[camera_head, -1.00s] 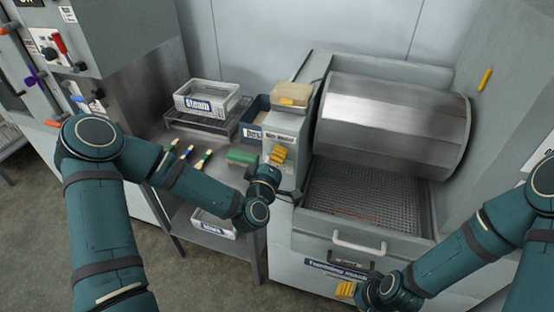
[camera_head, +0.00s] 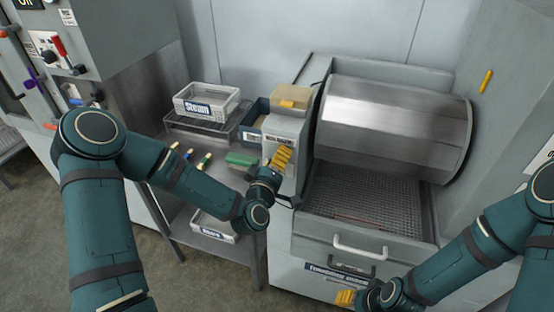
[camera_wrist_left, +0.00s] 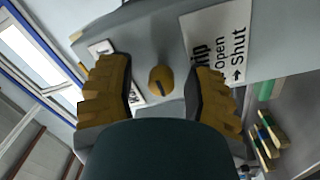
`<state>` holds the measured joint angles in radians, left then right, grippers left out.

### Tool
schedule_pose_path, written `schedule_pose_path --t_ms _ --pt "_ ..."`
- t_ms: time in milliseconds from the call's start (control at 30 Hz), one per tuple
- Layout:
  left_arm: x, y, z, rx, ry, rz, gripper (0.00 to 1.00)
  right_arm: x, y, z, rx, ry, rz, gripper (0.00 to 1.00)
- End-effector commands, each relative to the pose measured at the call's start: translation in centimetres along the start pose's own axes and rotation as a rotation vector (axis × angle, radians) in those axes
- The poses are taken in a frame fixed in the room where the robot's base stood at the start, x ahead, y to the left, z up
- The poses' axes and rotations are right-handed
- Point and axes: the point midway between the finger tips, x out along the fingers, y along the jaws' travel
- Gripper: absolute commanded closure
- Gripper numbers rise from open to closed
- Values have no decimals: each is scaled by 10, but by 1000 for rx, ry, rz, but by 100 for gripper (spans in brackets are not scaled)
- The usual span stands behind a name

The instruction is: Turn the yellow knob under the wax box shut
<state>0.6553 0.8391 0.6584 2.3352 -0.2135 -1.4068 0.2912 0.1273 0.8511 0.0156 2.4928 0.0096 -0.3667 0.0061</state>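The yellow knob (camera_wrist_left: 162,80) shows in the left wrist view as a round knob with a dark slot, on the grey front of the wax box (camera_head: 287,125). My left gripper (camera_wrist_left: 165,85) has its two yellow fingers apart, one on each side of the knob, with gaps to it. A white label (camera_wrist_left: 218,45) beside the knob reads "Drip", "Open" and "Shut" with an arrow. In the head view my left gripper (camera_head: 282,157) is in front of the wax box and hides the knob. My right gripper (camera_head: 346,297) is low at the front of the machine; its fingers are too small to judge.
The tumbling drum (camera_head: 393,125) stands right of the wax box, above a mesh tray and drawer handle (camera_head: 360,246). Left of it, the steel table holds a "Steam" basket (camera_head: 207,102), a green block (camera_head: 242,159) and several small tools (camera_head: 188,154).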

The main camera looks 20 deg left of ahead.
Motion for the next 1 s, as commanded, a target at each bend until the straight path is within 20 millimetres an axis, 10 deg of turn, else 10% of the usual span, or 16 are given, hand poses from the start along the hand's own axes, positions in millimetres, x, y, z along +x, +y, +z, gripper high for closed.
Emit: schedule_pose_path --t_ms 367,1000 --pt "-5 -1 0 0 -1 -3 45 0 0 0 0 1 0 53" --pt "-74 -1 0 0 0 -1 45 0 0 0 0 0 0 53"
